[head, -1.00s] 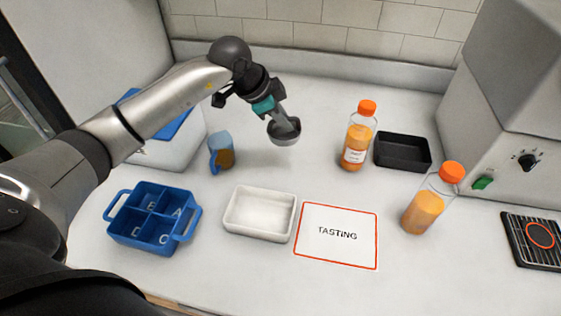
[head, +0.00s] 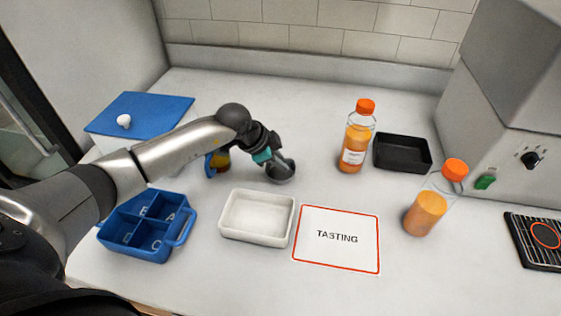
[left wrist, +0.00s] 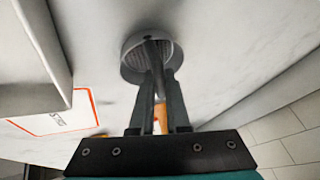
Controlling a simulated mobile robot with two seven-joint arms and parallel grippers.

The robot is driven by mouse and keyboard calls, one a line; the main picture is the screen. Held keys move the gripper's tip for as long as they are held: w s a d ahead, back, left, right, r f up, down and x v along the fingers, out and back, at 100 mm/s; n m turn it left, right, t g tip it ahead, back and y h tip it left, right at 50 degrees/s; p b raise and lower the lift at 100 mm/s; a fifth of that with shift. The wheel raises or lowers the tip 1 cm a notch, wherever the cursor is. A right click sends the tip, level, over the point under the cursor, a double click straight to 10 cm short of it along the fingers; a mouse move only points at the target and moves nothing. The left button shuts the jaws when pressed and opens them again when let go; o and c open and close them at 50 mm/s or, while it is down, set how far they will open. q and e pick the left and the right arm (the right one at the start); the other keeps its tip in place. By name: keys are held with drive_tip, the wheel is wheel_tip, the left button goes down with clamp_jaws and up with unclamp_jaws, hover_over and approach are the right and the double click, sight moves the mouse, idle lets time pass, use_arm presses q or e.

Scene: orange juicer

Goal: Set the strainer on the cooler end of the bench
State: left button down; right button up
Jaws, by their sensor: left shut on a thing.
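The strainer (head: 283,173) is a small grey round bowl with a short handle. My left gripper (head: 268,160) is shut on its handle. In the left wrist view the strainer's bowl (left wrist: 134,60) is just beyond the fingertips (left wrist: 158,80), with its mesh inside showing. It is low over the bench (head: 330,120), behind the white tray; I cannot tell whether it touches the surface. The cooler, a white box with a blue lid (head: 140,112), stands at the bench's left end, partly hidden by my left arm. My right gripper is not in view.
A blue-handled jug (head: 211,167) is partly hidden by my arm. A blue divided caddy (head: 183,228), white tray (head: 285,243) and tasting card (head: 337,260) lie in front. Two juice bottles (head: 357,137) (head: 428,212) and a black tray (head: 402,168) are right. The back middle is clear.

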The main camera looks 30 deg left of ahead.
use_arm(q)
drive_tip(key=shift+f, duration=0.1)
drive_tip(key=c, duration=0.9)
unclamp_jaws()
drive_tip(key=p+v, duration=0.2)
drive_tip(key=v, duration=1)
drive_tip(key=shift+p, duration=0.35)
